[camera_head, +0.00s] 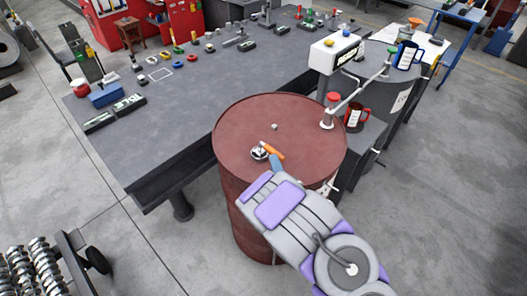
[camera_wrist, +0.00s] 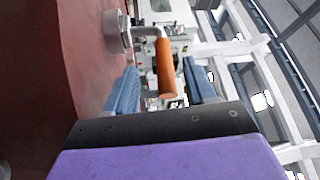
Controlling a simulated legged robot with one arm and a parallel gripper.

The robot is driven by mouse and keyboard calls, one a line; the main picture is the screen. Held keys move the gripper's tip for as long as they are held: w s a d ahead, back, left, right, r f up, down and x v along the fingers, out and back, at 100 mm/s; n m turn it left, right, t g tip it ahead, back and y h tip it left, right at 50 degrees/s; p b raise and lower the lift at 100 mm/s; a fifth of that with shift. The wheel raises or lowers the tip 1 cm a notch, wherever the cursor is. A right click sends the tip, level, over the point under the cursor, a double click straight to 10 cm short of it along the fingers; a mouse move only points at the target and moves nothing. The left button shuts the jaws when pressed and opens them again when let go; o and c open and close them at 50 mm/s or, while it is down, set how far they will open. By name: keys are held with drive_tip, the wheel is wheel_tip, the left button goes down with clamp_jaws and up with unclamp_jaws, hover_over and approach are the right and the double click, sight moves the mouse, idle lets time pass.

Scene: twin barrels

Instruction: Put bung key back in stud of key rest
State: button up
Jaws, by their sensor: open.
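The bung key, with an orange handle (camera_head: 272,149) and bent metal shank, is at a round silver fitting (camera_head: 259,154) on top of the red barrel (camera_head: 235,125). In the wrist view the orange handle (camera_wrist: 167,68) shows in the gap between my blue fingers, with the shank running left to the fitting (camera_wrist: 116,31). My gripper (camera_wrist: 163,80) is open, a finger on each side of the handle in the picture; I cannot tell whether either touches it. In the head view my gripper (camera_head: 262,178) is just on the near side of the key. I cannot make out the key rest's stud.
A small grey plug (camera_head: 274,127) sits on the red lid. A red-capped fitting (camera_head: 331,105) with a pipe stands at its right edge. A dark workbench (camera_head: 190,105) with several small items lies left.

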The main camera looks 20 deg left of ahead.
sight(269, 152)
drive_tip(key=shift+b+x, duration=0.3)
drive_tip(key=shift+x, duration=0.9)
drive_tip(key=shift+b+x, duration=0.75)
drive_tip(key=shift+x, duration=1.15)
drive_tip(key=shift+s+a+r, duration=0.1)
drive_tip(key=shift+a, duration=0.05)
clamp_jaws()
